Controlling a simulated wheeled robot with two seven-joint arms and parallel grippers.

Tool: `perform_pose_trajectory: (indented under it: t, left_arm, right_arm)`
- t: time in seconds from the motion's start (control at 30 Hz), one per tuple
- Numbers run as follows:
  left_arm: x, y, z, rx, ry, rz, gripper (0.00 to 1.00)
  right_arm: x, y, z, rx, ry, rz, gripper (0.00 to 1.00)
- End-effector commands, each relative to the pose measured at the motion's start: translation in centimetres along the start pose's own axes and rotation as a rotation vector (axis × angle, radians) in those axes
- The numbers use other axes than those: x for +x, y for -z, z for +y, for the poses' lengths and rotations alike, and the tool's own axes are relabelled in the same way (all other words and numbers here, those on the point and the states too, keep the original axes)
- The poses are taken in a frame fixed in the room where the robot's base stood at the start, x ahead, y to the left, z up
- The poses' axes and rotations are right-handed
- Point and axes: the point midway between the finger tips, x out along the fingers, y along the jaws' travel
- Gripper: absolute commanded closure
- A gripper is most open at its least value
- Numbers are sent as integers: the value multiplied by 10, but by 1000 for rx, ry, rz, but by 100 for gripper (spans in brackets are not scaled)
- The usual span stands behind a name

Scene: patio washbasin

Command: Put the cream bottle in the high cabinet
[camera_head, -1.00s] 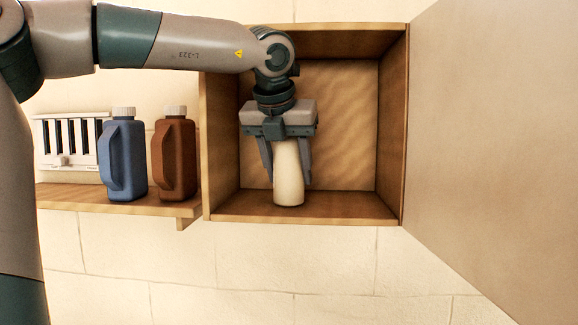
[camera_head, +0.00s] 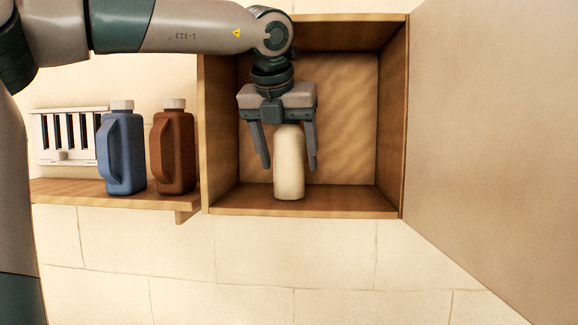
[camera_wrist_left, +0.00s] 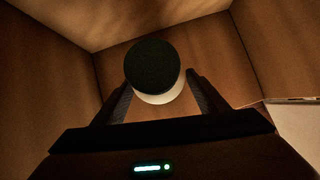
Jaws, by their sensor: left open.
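The cream bottle (camera_head: 289,168) stands upright on the floor of the open wooden cabinet (camera_head: 305,210). My left gripper (camera_head: 289,165) reaches down from above, inside the cabinet opening. Its fingers are open, one on each side of the bottle, with a visible gap on the left; the right finger is close to the bottle. In the left wrist view the bottle's dark round top (camera_wrist_left: 153,66) shows between and beyond the open fingertips. The gripper's body hides part of the bottle's top in the head view. My right gripper is not in view.
The cabinet door (camera_head: 490,130) hangs wide open on the right. The cabinet's right half is empty.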

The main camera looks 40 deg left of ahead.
Motion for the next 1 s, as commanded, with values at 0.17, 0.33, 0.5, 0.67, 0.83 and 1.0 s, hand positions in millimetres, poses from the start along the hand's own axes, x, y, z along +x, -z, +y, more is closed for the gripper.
perform_pose_trajectory:
  t: [0.17,0.33,0.5,0.67,0.83,1.0]
  left_arm:
    - [-18,18,0,2,4,-3,34]
    - [-37,48,0,2,4,-3,34]
    - [-55,75,0,2,2,-2,34]
    - [-68,92,0,1,2,0,34]
    - [-75,101,0,0,1,1,34]
    - [-77,102,0,1,0,1,34]
  right_arm:
    - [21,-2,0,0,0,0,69]
    - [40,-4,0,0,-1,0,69]
    - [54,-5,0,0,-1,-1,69]
    - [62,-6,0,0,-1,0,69]
    - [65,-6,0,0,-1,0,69]
    - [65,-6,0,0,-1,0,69]
